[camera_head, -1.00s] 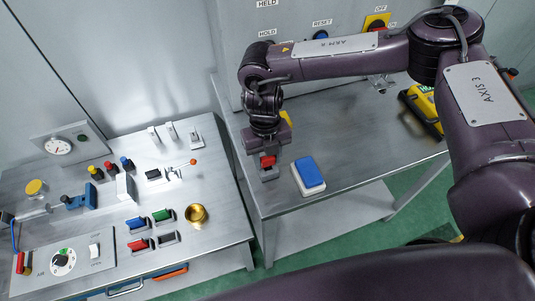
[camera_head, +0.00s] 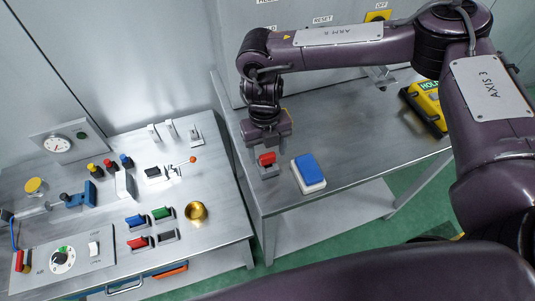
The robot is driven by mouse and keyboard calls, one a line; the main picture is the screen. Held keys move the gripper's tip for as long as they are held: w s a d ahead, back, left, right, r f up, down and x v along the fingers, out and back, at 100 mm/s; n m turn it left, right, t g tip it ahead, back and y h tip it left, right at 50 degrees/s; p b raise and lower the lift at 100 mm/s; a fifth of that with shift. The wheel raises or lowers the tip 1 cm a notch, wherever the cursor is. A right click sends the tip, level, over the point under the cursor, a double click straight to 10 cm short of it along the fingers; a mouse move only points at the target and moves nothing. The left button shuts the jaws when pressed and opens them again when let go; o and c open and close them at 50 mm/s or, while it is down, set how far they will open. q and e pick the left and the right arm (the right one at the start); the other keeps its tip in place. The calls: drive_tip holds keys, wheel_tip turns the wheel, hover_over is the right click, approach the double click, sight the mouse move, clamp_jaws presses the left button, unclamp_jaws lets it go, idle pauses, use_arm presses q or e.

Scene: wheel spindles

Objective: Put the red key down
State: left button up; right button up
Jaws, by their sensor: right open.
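The red key (camera_head: 267,158) sits upright on a small grey base near the left edge of the right steel table (camera_head: 345,155). My right gripper (camera_head: 268,150) points down over it with its jaws open, one finger on each side of the key. Whether a finger still touches the key is too small to tell. My left gripper is not in view.
A blue-topped white block (camera_head: 309,173) stands just right of the key. A yellow device (camera_head: 425,107) lies at the table's right. The left bench (camera_head: 215,235) holds several coloured switches, a brass cup (camera_head: 196,212) and a gauge (camera_head: 58,145). The right table's middle is clear.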

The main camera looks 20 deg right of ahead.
wheel_tip(320, 180, up, 10)
drive_tip(key=w+b, duration=0.1)
drive_tip(key=shift+r, duration=0.15)
idle(0.5)
